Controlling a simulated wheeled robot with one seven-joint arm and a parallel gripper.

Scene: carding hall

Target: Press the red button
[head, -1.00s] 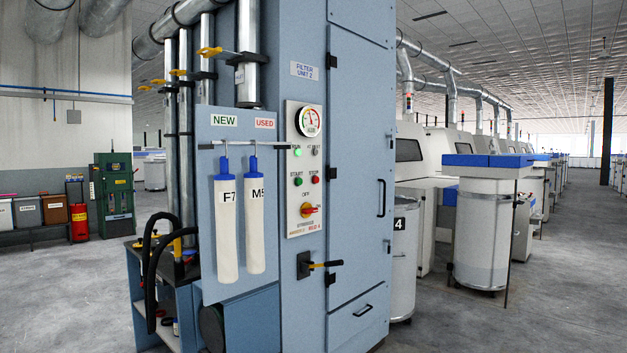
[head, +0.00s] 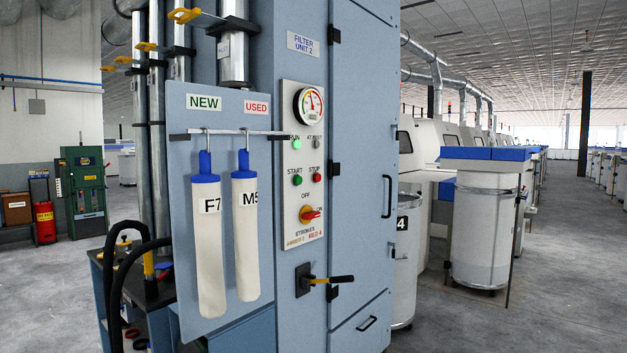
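The red button (head: 317,177) is a small round button under the label STOP on the white control panel (head: 303,215). The panel is on the front of the blue cabinet marked FILTER UNIT 2. A green START button (head: 297,180) sits just left of it. Above are a lit green RUN lamp (head: 296,144), a grey AT REST lamp (head: 316,148) and a dial gauge (head: 309,105). A red and yellow rotary switch (head: 309,214) is below. My gripper is not in view.
A black lever with a yellow band (head: 328,280) sticks out below the panel. Two white filter sleeves (head: 209,245) hang from a rail left of the panel. A workbench with hoses stands at lower left. Grey floor (head: 560,280) is open at right.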

